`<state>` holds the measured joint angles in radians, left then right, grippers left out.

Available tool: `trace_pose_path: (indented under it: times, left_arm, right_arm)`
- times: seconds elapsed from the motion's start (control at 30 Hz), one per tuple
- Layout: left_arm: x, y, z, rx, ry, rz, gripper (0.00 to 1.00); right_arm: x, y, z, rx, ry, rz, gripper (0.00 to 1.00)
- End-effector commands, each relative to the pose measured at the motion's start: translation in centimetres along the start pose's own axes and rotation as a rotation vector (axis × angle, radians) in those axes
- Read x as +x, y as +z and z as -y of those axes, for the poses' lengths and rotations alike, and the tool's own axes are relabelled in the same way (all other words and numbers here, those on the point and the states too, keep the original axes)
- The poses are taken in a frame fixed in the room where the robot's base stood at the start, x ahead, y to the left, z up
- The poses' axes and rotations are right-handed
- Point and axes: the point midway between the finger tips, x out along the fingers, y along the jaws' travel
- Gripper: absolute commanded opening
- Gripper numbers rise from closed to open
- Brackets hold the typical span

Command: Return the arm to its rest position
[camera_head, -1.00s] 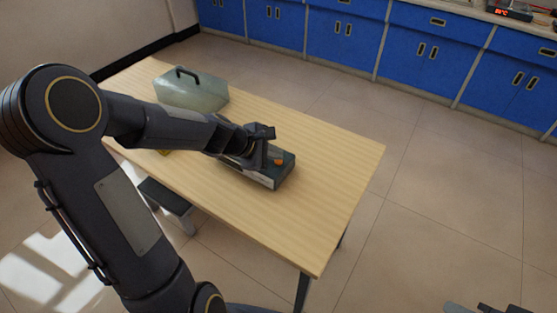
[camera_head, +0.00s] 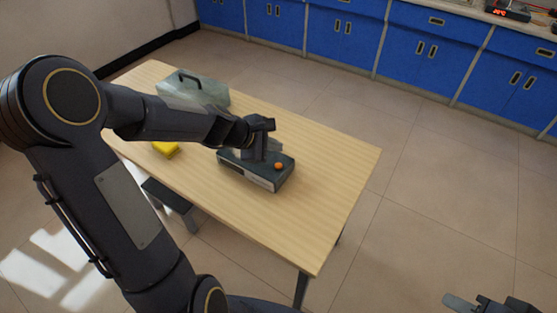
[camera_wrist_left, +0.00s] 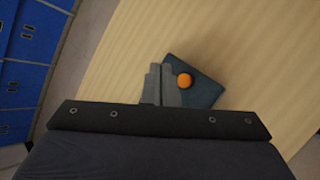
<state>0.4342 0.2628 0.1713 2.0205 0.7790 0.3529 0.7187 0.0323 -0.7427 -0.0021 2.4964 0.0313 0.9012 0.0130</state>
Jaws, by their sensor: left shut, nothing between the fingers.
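My left arm reaches in from the left over the wooden table (camera_head: 320,200). My left gripper (camera_head: 260,150) is shut and empty, above the rear part of a dark box-shaped device (camera_head: 262,176) with a light front label. An orange round knob (camera_head: 278,166) sits on the device's top. In the left wrist view, the shut fingers (camera_wrist_left: 160,88) overlap the device's edge (camera_wrist_left: 208,92), left of the orange knob (camera_wrist_left: 184,80). Whether they touch the device I cannot tell. My right gripper (camera_head: 485,304) shows only partly at the bottom right, away from the table.
A greenish translucent case (camera_head: 210,95) with a black handle stands at the table's far left, behind my forearm. A yellow object (camera_head: 165,149) lies near the left edge, partly hidden by the arm. A dark stool (camera_head: 168,196) stands beside the table. Blue cabinets (camera_head: 350,40) line the back.

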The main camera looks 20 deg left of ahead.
Motion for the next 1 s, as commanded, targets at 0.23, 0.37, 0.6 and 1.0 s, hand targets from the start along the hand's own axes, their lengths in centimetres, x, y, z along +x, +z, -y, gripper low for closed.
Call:
trace_pose_path:
  times: [0.23, 0.37, 0.6, 1.0]
  left_arm:
    - [-1.4, 1.1, -1.1, 0.000, 0.000, 0.000, 0.00]
    - [-1.3, 1.0, -1.0, 0.000, 0.000, 0.000, 0.00]
    - [-1.3, 1.0, -1.0, 0.000, 0.000, 0.000, 0.00]
    - [-10.3, 7.5, 2.5, 0.574, -0.044, 0.038, 0.00]
  right_arm:
    - [-1.6, -0.8, 0.7, 0.000, 0.000, 0.000, 0.36]
    - [-1.4, -0.7, 0.7, 0.000, 0.000, 0.000, 0.36]
    - [-1.4, -0.7, 0.7, 0.000, 0.000, 0.000, 0.36]
    - [-2.5, -1.3, 1.2, 0.000, 0.000, 0.000, 0.36]
